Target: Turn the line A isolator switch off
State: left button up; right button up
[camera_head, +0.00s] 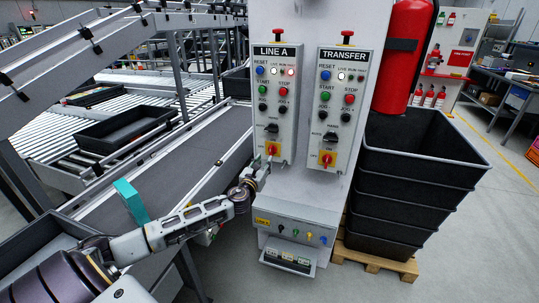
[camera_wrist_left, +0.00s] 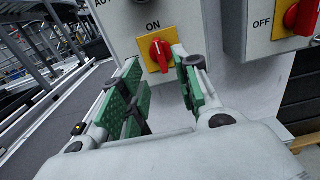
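The line A isolator switch (camera_head: 272,149) is a red rotary knob on a yellow plate, low on the LINE A panel (camera_head: 272,100). In the left wrist view the red knob (camera_wrist_left: 160,52) shows below an ON label, its handle close to upright. My left gripper (camera_head: 262,166) is just below and in front of this switch. In the wrist view its two green-padded fingers (camera_wrist_left: 157,82) are apart, with the knob beyond and between their tips. Contact with the knob cannot be made out. My right gripper is not in view.
The TRANSFER panel (camera_head: 340,108) with a similar red isolator (camera_head: 327,159) stands close on the right. Below is a grey box with small coloured connectors (camera_head: 296,232). Stacked black bins (camera_head: 420,165) stand right, and a conveyor (camera_head: 165,165) runs left.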

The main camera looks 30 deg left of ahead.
aim_at(270, 152)
pick_arm(q)
jog(key=x, duration=0.3)
jog(key=shift+x, duration=1.8)
jog(key=shift+w+a, duration=0.15)
jog(key=shift+w, duration=0.5)
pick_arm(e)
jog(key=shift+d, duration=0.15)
